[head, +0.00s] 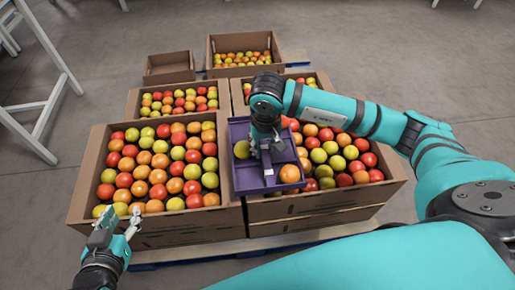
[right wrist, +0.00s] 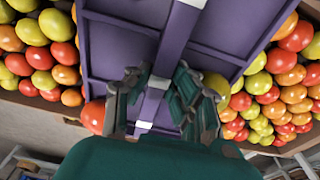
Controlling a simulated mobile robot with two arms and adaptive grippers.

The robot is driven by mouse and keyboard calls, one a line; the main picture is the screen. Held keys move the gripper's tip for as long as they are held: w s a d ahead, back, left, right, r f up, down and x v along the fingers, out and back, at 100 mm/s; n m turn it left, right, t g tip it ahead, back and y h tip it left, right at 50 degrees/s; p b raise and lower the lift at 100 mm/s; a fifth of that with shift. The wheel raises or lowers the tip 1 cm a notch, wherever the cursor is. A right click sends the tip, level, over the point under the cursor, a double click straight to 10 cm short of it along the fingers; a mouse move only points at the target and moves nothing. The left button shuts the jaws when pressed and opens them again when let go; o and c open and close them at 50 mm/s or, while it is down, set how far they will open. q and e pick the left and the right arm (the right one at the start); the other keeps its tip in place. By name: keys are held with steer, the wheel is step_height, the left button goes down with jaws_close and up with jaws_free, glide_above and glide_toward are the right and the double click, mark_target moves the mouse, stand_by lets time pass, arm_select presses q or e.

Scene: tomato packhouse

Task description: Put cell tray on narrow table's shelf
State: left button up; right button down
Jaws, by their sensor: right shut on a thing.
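The purple cell tray (head: 240,182) is over the gap between the two front tomato crates in the head view. A yellow-green tomato (head: 242,149) and an orange tomato (head: 289,174) show in its cells. My right gripper (head: 267,158) is shut on the tray's middle bar from above. In the right wrist view the fingers (right wrist: 152,100) close around the purple bar (right wrist: 178,35). I cannot tell whether the tray touches the crates. My left gripper (head: 121,218) is open and empty, by the front left crate. I cannot identify the narrow table's shelf.
Cardboard crates of tomatoes, including the front left crate (head: 88,170) and front right crate (head: 320,205), stand on a pallet. A small box (head: 168,68) is behind. A white-legged frame (head: 45,105) stands at left. Grey floor is clear at the upper right.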

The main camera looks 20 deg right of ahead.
steer(key=shift+w+a+f, duration=0.1)
steer(key=shift+w+a, duration=0.05)
steer(key=shift+w, duration=0.45)
steer(key=shift+w+a, duration=0.15)
steer(key=shift+w, duration=0.45)
steer(key=shift+w+f, duration=0.1)
steer(key=shift+f, duration=0.05)
step_height(320, 180, down, 3)
steer(key=shift+r+b, duration=0.1)
steer(key=shift+b, duration=0.55)
arm_select(q)
step_height(320, 180, up, 6)
steer(key=w+d+t+h, duration=0.1)
steer(key=w+t, duration=0.2)
steer(key=shift+d+f+t, duration=0.2)
steer(key=shift+d+t, duration=0.1)
steer(key=shift+t, duration=0.1)
arm_select(e)
steer(key=shift+f, duration=0.2)
steer(key=shift+f, duration=0.1)
arm_select(q)
steer(key=shift+r+t+h, duration=0.3)
steer(key=shift+r, duration=0.05)
arm_select(e)
steer(key=c, duration=1.2)
jaws_free()
